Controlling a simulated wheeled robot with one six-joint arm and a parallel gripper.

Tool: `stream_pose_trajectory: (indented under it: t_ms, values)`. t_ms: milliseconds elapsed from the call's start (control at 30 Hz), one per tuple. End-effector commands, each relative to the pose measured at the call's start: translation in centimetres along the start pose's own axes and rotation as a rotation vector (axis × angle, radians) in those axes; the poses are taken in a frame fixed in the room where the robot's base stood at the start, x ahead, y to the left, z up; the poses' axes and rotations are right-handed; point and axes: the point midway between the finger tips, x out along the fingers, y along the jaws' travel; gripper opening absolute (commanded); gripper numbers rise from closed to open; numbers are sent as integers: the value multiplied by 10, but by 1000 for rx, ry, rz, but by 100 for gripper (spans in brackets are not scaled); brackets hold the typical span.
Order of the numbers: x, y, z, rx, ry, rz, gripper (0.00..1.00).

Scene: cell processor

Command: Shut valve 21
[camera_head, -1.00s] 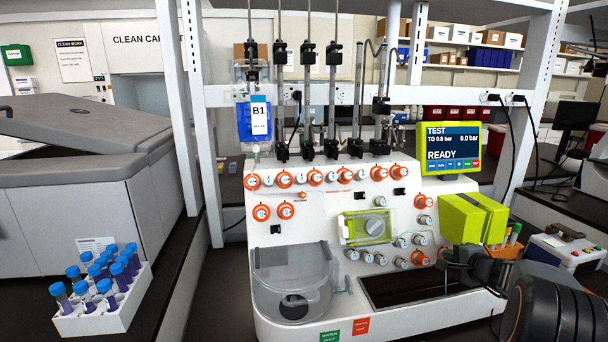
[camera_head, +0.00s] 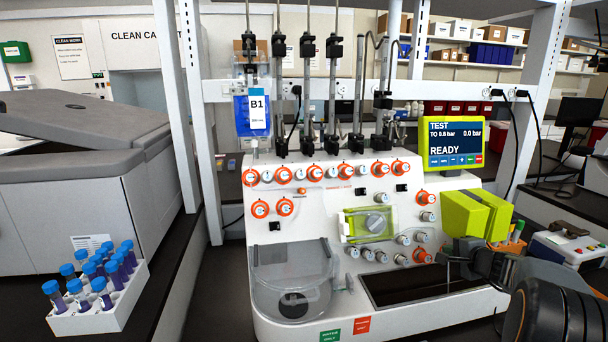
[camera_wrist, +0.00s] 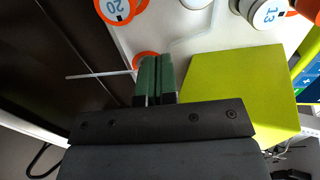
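The cell processor (camera_head: 310,215) is a white machine with several numbered knobs, some with orange rings. In the wrist view, a valve marked 20 (camera_wrist: 118,8) shows at the top and a knob marked 13 (camera_wrist: 267,14) at the upper right. Another orange ring (camera_wrist: 138,59) lies behind my fingertips. Its number is hidden, so I cannot tell whether it is valve 21. My gripper (camera_wrist: 157,77) has its green fingers together, with nothing visible between them. Whether they touch the ring is unclear. In the head view, my dark gripper is beside the lime block, over the machine's lower right.
The lime block (camera_head: 464,214) stands close beside my gripper and also fills the right of the wrist view (camera_wrist: 240,90). A dark recess (camera_head: 415,287) lies below the knobs. The display (camera_head: 452,143) reads READY. A tube rack (camera_head: 100,315) stands at lower left.

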Motion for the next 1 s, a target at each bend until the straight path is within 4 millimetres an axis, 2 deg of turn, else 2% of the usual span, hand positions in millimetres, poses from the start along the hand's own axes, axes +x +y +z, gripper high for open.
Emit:
stream_pose_trajectory:
  t_ms: [200,400,1000]
  values:
    - [-32,5,-6,9,14,6,0]
    - [-47,6,-6,9,14,10,0]
    - [-55,9,-7,15,6,16,0]
